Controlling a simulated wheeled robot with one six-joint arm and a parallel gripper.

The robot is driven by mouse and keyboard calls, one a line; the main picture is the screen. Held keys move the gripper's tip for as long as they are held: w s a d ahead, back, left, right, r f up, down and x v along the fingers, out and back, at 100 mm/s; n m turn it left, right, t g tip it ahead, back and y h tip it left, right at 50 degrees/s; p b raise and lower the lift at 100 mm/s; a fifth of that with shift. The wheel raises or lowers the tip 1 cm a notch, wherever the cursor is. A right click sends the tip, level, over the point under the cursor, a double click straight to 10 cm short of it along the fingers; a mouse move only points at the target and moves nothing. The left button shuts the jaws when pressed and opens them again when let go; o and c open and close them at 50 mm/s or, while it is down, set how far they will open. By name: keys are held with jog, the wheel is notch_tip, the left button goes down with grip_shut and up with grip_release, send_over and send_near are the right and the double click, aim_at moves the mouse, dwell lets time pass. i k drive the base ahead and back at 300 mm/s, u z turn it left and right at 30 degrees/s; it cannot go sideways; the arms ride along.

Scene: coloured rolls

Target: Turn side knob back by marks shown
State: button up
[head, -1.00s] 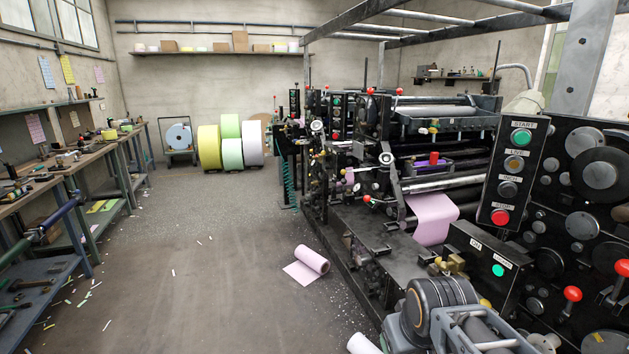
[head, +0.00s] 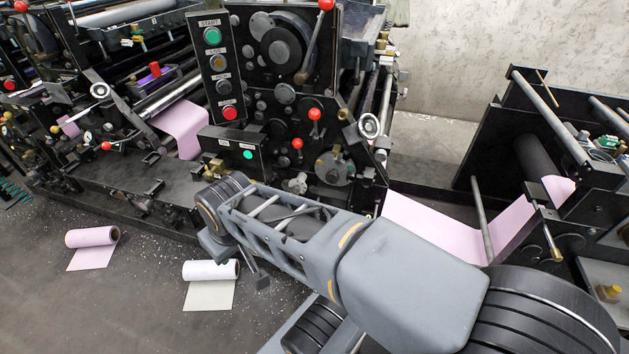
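The black press side panel (head: 262,95) carries several round knobs and discs. A silver-rimmed handwheel (head: 369,125) sits at its right edge. A grey round disc with a small brass piece (head: 335,168) is low on the panel. I cannot tell which of these is the side knob, and no marks on them are readable. My arm crosses the front of the press, covering part of its lower edge.
A button box (head: 219,70) has a green and a red button. Red-knobbed levers (head: 315,114) stick out from the panel. A pink web (head: 440,228) runs right to another unit (head: 555,150). A pink roll (head: 92,240) and a white roll (head: 210,272) lie on the floor.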

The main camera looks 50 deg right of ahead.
aim_at(296, 190)
jog(key=z, duration=0.6)
jog(key=k, duration=0.4)
jog(key=z, duration=0.55)
jog(key=i, duration=0.5)
